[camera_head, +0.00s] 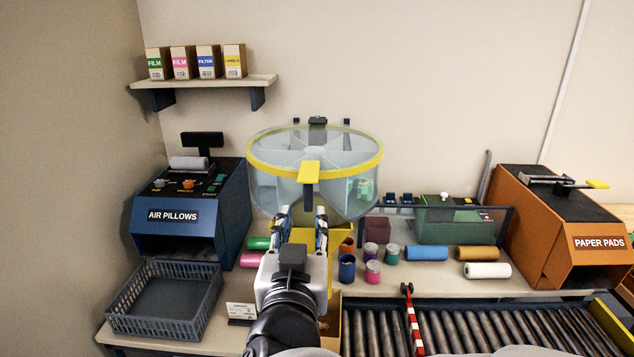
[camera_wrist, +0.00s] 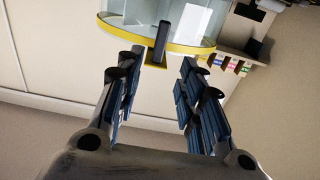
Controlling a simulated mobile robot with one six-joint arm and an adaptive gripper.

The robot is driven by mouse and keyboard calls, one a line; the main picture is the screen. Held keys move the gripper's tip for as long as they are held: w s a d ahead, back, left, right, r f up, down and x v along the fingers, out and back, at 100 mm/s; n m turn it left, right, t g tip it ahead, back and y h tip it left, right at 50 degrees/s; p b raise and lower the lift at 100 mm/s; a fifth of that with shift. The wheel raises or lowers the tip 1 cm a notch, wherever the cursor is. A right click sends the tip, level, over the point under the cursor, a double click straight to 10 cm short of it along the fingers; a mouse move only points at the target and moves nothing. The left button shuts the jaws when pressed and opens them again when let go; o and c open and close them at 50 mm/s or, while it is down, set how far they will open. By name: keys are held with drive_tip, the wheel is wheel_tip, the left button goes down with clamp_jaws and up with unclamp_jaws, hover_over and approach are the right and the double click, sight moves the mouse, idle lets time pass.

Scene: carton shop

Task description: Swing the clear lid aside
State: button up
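The clear lid (camera_head: 285,143) has a yellow rim and lies on top of a clear round drum (camera_head: 275,190). A yellow tab (camera_head: 311,172) projects from the rim toward me, with a dark handle (camera_head: 309,193) hanging below it. My gripper (camera_head: 302,214) is open just below and in front of this handle. In the wrist view, the gripper (camera_wrist: 161,60) has its fingers apart, and the dark handle (camera_wrist: 160,42) shows in the gap near the fingertips. I cannot tell whether either finger touches it. The yellow rim (camera_wrist: 118,27) crosses behind.
The blue air pillows machine (camera_head: 190,215) and a grey basket (camera_head: 165,300) stand left. The orange paper pads machine (camera_head: 560,225) stands right. Jars and rolls, including a blue roll (camera_head: 426,253), lie right of my gripper. A roller conveyor (camera_head: 480,330) runs along the front.

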sight(308, 194)
drive_tip(key=w, duration=0.4)
drive_tip(key=w+b, duration=0.1)
drive_tip(key=w, duration=0.6)
drive_tip(key=shift+w+d+b, duration=0.25)
drive_tip(key=shift+w+b, duration=0.1)
clamp_jaws()
